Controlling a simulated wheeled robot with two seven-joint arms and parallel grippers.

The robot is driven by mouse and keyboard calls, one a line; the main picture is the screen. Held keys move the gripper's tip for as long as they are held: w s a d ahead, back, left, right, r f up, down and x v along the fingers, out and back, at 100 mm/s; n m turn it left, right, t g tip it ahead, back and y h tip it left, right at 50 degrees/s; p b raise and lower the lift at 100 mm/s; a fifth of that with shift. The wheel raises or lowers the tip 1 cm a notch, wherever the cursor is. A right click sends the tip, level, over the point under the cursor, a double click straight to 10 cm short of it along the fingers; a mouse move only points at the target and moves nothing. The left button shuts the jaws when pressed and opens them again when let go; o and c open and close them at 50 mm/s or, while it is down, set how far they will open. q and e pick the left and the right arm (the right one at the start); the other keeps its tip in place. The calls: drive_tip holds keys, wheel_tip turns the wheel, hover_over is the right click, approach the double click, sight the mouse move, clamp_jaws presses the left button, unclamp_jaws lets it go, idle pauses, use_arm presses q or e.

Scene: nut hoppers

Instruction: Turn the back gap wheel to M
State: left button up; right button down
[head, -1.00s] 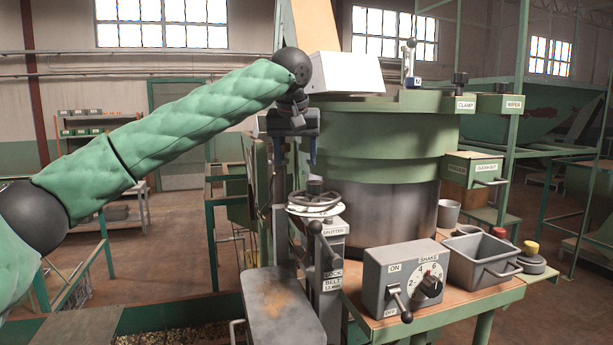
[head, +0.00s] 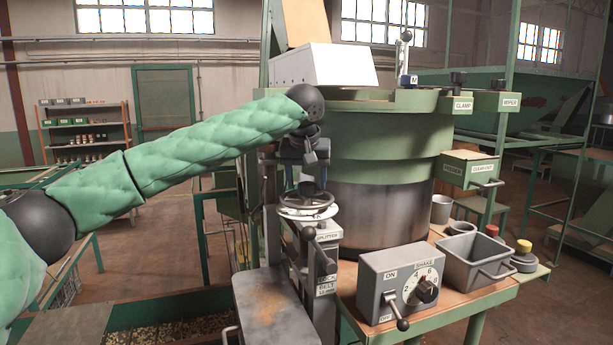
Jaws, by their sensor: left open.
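My left gripper (head: 308,184) points down just above the wheel's hub. It is open, with its fingers close over the hub; contact cannot be told. The gripper and wrist hide part of the post behind. A small plate marked M (head: 409,80) stands at the base of an upright lever on the drum. My right gripper is out of view.
The large green drum (head: 385,150) stands close behind and right of the wheel. A shake control box (head: 400,285) and a grey bin (head: 478,262) sit on the table at right.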

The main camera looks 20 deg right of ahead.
use_arm(q)
drive_tip(key=shift+f, duration=0.25)
drive_tip(key=shift+w+d+f, duration=0.1)
drive_tip(key=shift+w+f, duration=0.05)
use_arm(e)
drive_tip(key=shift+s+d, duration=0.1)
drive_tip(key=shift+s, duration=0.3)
use_arm(q)
drive_tip(key=c, duration=1)
drive_tip(key=shift+o, duration=0.2)
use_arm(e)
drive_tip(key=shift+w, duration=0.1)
